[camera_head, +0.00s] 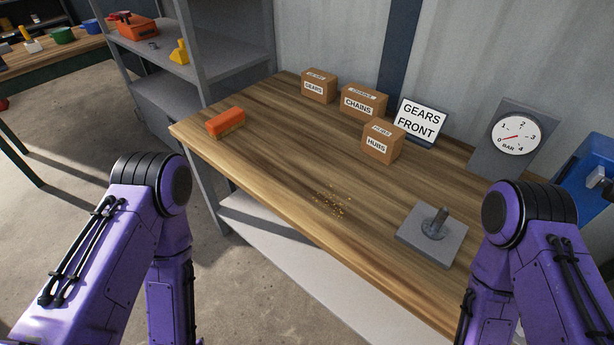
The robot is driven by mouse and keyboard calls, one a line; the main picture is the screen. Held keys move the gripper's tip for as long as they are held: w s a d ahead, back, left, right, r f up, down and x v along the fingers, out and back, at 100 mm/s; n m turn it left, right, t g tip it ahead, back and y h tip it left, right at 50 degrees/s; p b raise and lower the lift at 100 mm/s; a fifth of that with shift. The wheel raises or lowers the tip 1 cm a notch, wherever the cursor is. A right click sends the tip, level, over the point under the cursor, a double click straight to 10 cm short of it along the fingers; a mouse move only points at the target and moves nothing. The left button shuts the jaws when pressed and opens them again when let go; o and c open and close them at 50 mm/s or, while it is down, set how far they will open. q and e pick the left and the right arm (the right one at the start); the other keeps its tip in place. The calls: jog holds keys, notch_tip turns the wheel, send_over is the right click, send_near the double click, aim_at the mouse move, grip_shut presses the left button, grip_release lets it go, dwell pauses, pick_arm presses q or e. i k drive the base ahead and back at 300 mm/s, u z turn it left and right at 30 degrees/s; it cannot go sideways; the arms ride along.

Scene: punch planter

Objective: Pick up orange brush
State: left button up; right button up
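The orange brush (226,122) lies on the wooden workbench (270,150) near its left end, with tan bristles along its lower side. My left arm comes in from the lower left and my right arm from the lower right. Both are bent with the forearms pointing down, and neither reaches over to the brush. Neither gripper is visible; both are below or outside the picture.
Small golden crumbs (333,203) lie mid-bench. A grey plate with an upright peg (432,236) is at the front right. Labelled boxes (363,101), a sign (419,120) and a gauge (515,135) stand behind. A grey shelf (207,50) stands left.

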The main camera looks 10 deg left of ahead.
aim_at(221, 125)
jog(key=z, duration=0.05)
jog(key=k, duration=0.5)
jog(key=u, duration=1.9)
jog(key=i, duration=1.75)
jog(key=z, duration=1.2)
